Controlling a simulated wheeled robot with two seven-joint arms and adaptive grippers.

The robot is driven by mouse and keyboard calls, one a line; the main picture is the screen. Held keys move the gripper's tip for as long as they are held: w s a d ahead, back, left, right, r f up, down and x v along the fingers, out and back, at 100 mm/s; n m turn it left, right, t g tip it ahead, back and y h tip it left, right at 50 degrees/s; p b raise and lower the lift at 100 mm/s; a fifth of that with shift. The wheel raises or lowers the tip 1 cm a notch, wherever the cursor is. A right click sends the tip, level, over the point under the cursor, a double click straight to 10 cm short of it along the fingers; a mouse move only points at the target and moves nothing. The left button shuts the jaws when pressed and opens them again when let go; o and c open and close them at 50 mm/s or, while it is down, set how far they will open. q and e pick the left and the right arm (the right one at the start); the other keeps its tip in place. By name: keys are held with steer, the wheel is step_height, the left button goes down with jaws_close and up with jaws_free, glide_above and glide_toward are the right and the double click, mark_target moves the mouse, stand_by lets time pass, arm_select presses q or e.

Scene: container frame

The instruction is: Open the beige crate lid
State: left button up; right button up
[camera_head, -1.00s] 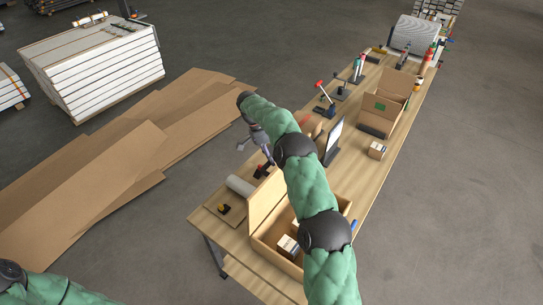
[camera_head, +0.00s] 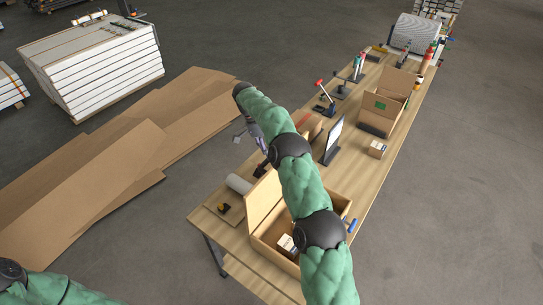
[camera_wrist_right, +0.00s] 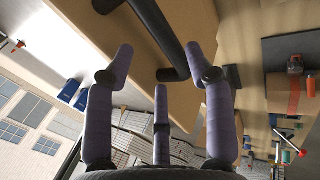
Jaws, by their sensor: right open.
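The beige crate (camera_head: 266,250) stands on the near end of the workbench. Its beige lid (camera_head: 263,200) stands raised along the crate's left side, so the inside shows. A small labelled box (camera_head: 287,243) lies inside. My right arm hides the crate's right part. My right gripper (camera_head: 248,139) is beyond the lid, near the bench's left edge. In the right wrist view my gripper (camera_wrist_right: 163,72) has its fingers spread. A dark bent bar (camera_wrist_right: 160,30) passes between or behind them, against a beige surface; I cannot tell whether they touch. My left gripper is out of view.
The bench (camera_head: 350,195) also holds a white roll (camera_head: 238,184), a dark-framed screen (camera_head: 334,140), a small carton (camera_head: 377,149) and an open cardboard box (camera_head: 385,105). Flat cardboard sheets (camera_head: 100,170) lie on the floor at left. The floor at right is clear.

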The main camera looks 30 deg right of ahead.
steer(key=shift+v, duration=2.1)
steer(key=shift+a, duration=0.1)
